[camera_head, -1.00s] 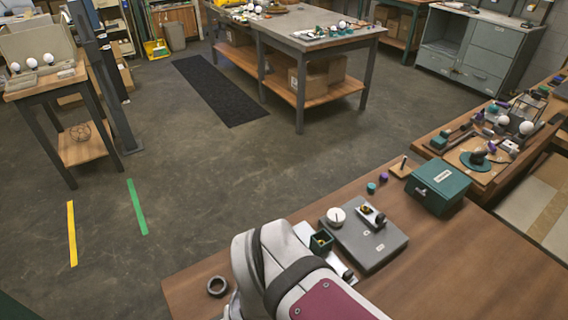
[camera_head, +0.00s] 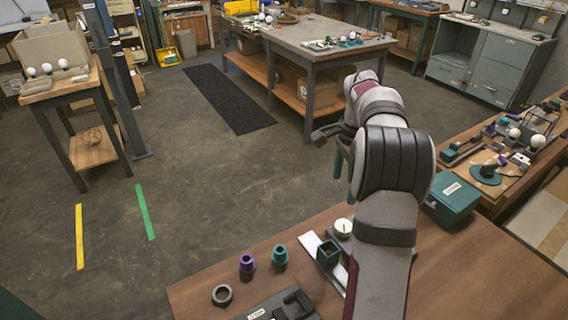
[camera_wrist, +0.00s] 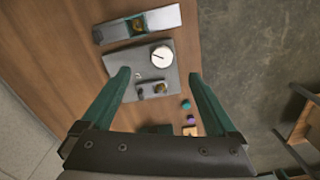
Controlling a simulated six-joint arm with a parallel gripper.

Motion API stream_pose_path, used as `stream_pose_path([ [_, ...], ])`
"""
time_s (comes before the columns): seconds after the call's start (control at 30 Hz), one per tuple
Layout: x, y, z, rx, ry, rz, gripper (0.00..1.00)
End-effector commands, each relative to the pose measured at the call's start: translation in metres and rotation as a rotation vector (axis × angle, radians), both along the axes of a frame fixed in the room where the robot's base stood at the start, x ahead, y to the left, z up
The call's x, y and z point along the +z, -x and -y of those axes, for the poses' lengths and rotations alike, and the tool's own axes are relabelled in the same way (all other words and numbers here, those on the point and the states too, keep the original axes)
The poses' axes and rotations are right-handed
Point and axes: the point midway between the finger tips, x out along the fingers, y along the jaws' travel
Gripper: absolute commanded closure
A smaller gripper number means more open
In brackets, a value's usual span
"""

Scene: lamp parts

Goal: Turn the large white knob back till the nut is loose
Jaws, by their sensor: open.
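The large white knob (camera_wrist: 161,57) sits on a grey plate (camera_wrist: 172,72) in the wrist view, with a dark line across its face. In the head view the knob (camera_head: 343,227) shows just left of my arm, which hides most of the plate. Beside it on the plate is a small fitting (camera_wrist: 152,90) with a dark or brass round part; I cannot tell which part is the nut. My gripper (camera_wrist: 159,75) is open and empty, its green fingers spread on both sides of the plate in view. In the head view my gripper (camera_head: 338,170) is raised beyond the table's far edge.
Purple (camera_head: 247,263) and teal (camera_head: 279,256) parts, a dark ring (camera_head: 222,295) and a black fixture (camera_head: 285,308) stand further left. A green box (camera_head: 455,198) is at right.

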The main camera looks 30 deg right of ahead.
Motion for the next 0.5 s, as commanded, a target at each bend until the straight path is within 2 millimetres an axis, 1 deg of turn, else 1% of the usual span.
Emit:
stream_pose_path([
  [0.03, -0.009, 0.002, 0.018, -0.054, 0.004, -0.004, 0.06],
  [0.1, -0.016, 0.003, 0.032, -0.098, 0.009, -0.006, 0.06],
  [0.13, -0.019, 0.003, 0.034, -0.106, 0.01, -0.006, 0.06],
  [0.17, -0.022, 0.003, 0.035, -0.11, 0.009, -0.007, 0.06],
  [0.27, -0.042, 0.003, 0.033, -0.107, 0.007, -0.009, 0.06],
  [0.5, -0.115, 0.003, 0.032, -0.104, 0.007, -0.008, 0.06],
])
